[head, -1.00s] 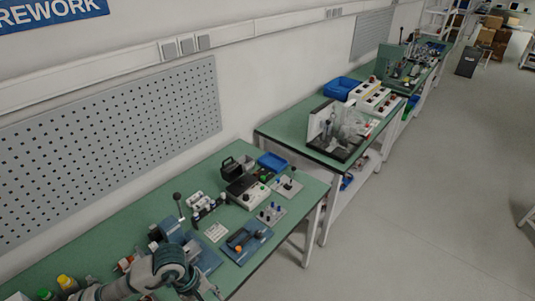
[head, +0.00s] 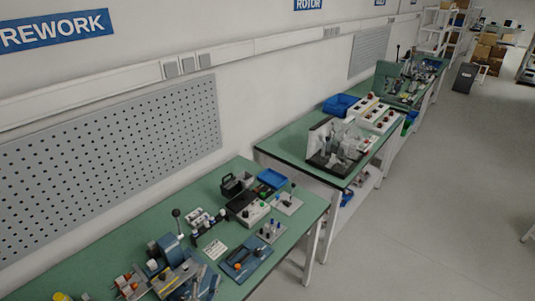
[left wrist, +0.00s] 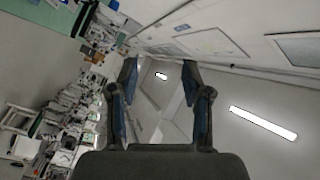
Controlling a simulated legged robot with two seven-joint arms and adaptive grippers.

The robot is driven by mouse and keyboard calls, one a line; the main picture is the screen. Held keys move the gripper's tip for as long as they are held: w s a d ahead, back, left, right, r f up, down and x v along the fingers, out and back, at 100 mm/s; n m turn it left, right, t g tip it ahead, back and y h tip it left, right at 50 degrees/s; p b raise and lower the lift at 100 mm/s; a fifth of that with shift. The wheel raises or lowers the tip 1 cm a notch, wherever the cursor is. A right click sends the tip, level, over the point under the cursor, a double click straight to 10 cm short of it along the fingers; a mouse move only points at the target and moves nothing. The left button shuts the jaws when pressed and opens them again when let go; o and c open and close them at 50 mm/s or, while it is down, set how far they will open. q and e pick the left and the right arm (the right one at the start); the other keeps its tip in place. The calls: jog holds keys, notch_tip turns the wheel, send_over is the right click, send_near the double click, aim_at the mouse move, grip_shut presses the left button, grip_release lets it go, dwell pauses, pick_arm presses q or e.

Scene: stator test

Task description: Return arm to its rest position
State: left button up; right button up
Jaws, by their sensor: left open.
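In the left wrist view my left gripper (left wrist: 160,72) is open. Its two dark fingers with blue pads stand well apart and nothing is between them. Behind them are the ceiling and a wall, with the room appearing turned sideways. In the head view I cannot clearly make out the left gripper among the parts at the bottom left. My right gripper shows in neither view.
The near green bench (head: 110,253) holds a blue fixture with a black-knobbed lever (head: 177,222), a blue tray (head: 245,259), a control box (head: 246,207) and a blue bin (head: 272,179). A second bench (head: 285,141) stands beyond. The floor (head: 430,220) at right is clear.

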pick_arm(q)
jog(key=s+a+f+n+g+y, duration=0.15)
jog(key=s+f+n+g, duration=0.3)
jog(key=f, duration=0.45)
jog(key=s+a+f+n+g+y, duration=0.1)
jog(key=s+a+f+n+g, duration=0.3)
jog(key=f, duration=0.4)
jog(key=s+d+f+n+g, duration=0.1)
jog(key=s+f+g, duration=0.25)
jog(key=s, duration=0.35)
jog(key=s+f+n+g, duration=0.2)
jog(key=s+f+g, duration=0.1)
jog(key=s+f, duration=0.3)
jog(key=s+f+b, duration=0.3)
jog(key=f+b, duration=0.1)
jog(key=f, duration=1.4)
jog(key=s+f+g+b, duration=0.1)
jog(key=s+f+b, duration=0.2)
jog(key=f, duration=1.6)
jog(key=shift+m+g+b, duration=0.3)
jog(key=shift+m+b, duration=0.05)
jog(key=shift+b, duration=0.25)
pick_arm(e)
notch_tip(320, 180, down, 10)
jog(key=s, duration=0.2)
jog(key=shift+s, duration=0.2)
